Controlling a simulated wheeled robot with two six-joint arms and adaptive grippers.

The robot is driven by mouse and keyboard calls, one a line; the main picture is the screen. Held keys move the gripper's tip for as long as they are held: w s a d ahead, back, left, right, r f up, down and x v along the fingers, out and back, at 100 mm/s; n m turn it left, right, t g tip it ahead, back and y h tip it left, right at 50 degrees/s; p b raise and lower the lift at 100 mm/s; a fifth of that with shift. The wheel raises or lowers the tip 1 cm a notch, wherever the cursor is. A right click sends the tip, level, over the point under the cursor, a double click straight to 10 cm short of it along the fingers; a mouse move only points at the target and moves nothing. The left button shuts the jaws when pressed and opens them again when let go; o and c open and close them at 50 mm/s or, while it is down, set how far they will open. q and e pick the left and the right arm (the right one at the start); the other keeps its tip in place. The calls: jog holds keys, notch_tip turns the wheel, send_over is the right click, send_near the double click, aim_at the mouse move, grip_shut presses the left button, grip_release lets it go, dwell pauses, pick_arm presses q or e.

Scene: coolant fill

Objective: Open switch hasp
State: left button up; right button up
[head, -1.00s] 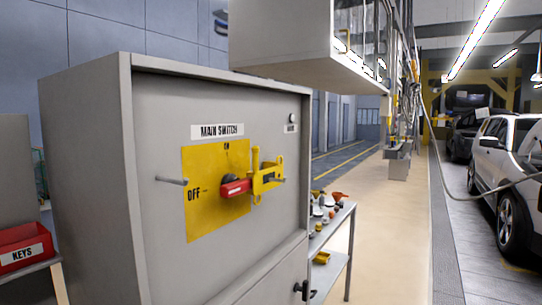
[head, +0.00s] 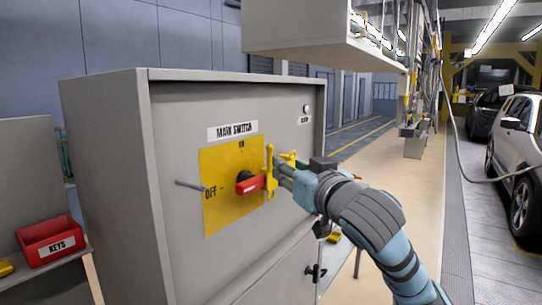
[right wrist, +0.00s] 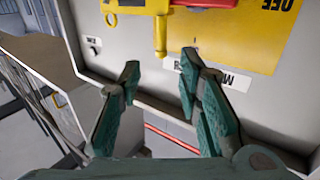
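The yellow switch hasp (head: 270,174) sits at the right end of the red switch handle (head: 251,185), on the yellow plate (head: 225,205) of the grey cabinet. The handle points toward OFF. My right gripper (head: 279,168) is at the hasp's right side and hides part of it. In the right wrist view, the hasp (right wrist: 161,32) hangs down from the top edge, with its rod end just beyond the gap between the fingertips. My right gripper (right wrist: 160,68) is open and empty there. Contact with the hasp cannot be told. My left gripper is out of view.
A metal peg (head: 192,184) sticks out left of the handle. The grey cabinet (head: 110,190) fills the middle. A red KEYS bin (head: 50,240) stands on a shelf at left. A wall cabinet (head: 300,30) overhangs above.

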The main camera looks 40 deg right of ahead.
aim_at(271, 156)
jog(key=p+x, duration=0.2)
jog(key=x, duration=0.9)
jog(key=shift+w+p, duration=0.3)
jog(key=shift+w, duration=0.1)
jog(key=shift+f, duration=0.1)
grip_shut()
